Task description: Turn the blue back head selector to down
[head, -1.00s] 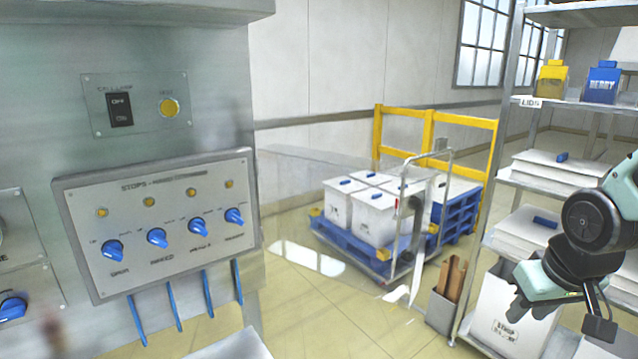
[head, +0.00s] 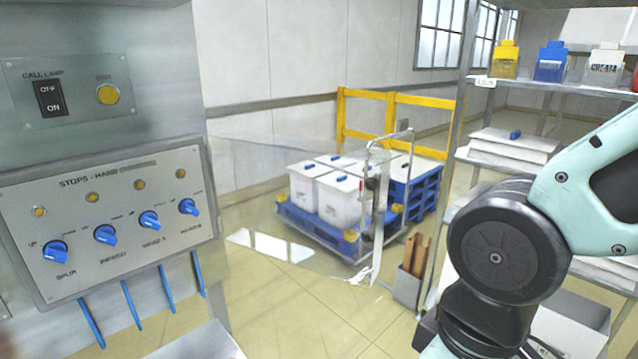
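A tilted metal panel headed "STOPS-HAND" (head: 118,262) fills the lower left of the head view. It carries a row of blue selector knobs: the leftmost (head: 56,252), two in the middle (head: 106,235) (head: 150,221), and the rightmost (head: 189,207). A yellow lamp sits above each knob. The small labels are blurred, so I cannot tell surely which knob is the back head selector or which setting each one points to. My arm shows large at the right, apart from the panel. My gripper is out of view.
A call lamp switch (head: 52,98) and a yellow lamp (head: 108,94) sit above the panel. Blue rods (head: 131,306) hang below it. A blue pallet (head: 318,232) with white boxes, a yellow rail (head: 392,98) and a shelf rack (head: 480,82) stand beyond. Floor between is clear.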

